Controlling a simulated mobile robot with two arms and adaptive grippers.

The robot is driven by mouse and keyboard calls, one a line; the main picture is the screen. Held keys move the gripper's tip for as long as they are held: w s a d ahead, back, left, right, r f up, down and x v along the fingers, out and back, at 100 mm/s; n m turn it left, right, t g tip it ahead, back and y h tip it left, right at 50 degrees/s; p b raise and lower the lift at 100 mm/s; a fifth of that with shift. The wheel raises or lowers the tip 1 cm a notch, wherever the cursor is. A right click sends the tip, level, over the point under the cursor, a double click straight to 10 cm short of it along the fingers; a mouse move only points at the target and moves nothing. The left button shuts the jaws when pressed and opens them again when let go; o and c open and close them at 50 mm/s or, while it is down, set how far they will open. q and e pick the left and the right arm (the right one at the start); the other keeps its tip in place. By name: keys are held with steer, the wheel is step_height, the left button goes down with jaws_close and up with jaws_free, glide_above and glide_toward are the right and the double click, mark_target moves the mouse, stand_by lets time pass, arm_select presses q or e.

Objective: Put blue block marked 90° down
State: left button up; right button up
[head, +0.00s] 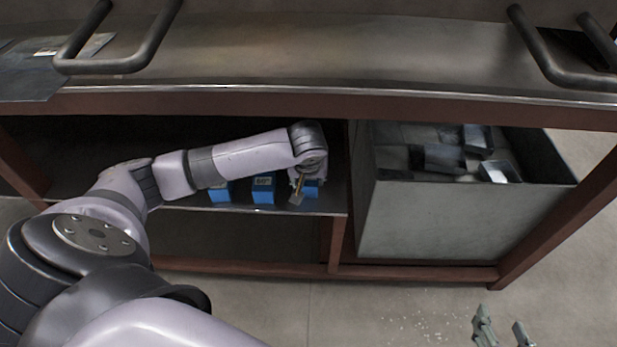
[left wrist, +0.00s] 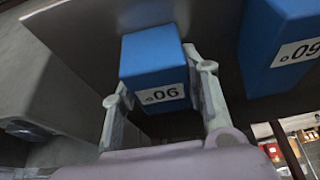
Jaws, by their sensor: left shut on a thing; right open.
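The blue block marked 90° (left wrist: 155,60) is between the two fingers of my left gripper (left wrist: 160,86) in the left wrist view, its label upside down. My left gripper is shut on it. In the head view this block (head: 312,187) is at the right end of the row on the lower shelf, partly hidden by my left gripper (head: 298,190). I cannot tell whether it rests on the shelf. My right gripper (head: 502,331) is open and empty at the lower right, over the floor.
Two more blue blocks, a middle one (head: 263,188) and a left one (head: 220,191), stand on the metal shelf (head: 335,198). A grey metal bin (head: 440,222) with metal pieces is to the right, beyond a red-brown post. The bench top (head: 300,60) with dark handles overhangs the shelf.

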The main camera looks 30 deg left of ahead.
arm_select(q)
steer(key=o, duration=1.4)
steer(key=shift+o, duration=0.2)
